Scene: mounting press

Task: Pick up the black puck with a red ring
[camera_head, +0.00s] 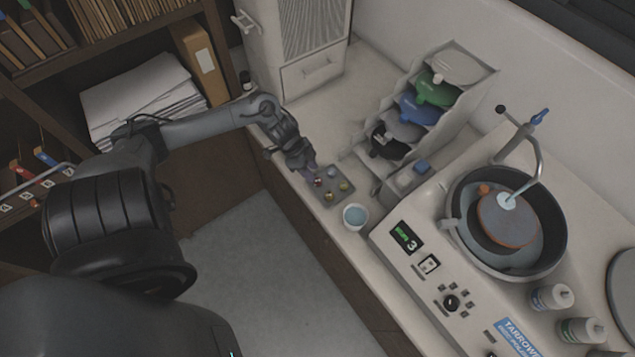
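A small grey tray (345,199) lies on the narrow counter and holds several small round pucks. One dark puck with a reddish mark (318,182) sits at the tray's left side, close to my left gripper. It looks like the black puck with a red ring, but it is too small to be certain. Another puck with some red (328,196) lies near it, and a yellowish puck (343,186) lies to the right. My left gripper (311,176) points down at the tray's left edge. Its fingertips are too small to show whether they are open or touch a puck. My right gripper is out of view.
A small bowl of bluish contents (355,215) stands just right of the tray. A stepped rack (455,66) with coloured discs stands behind. A polishing machine (405,239) with a round basin fills the right. A white cabinet (312,72) stands at the back left.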

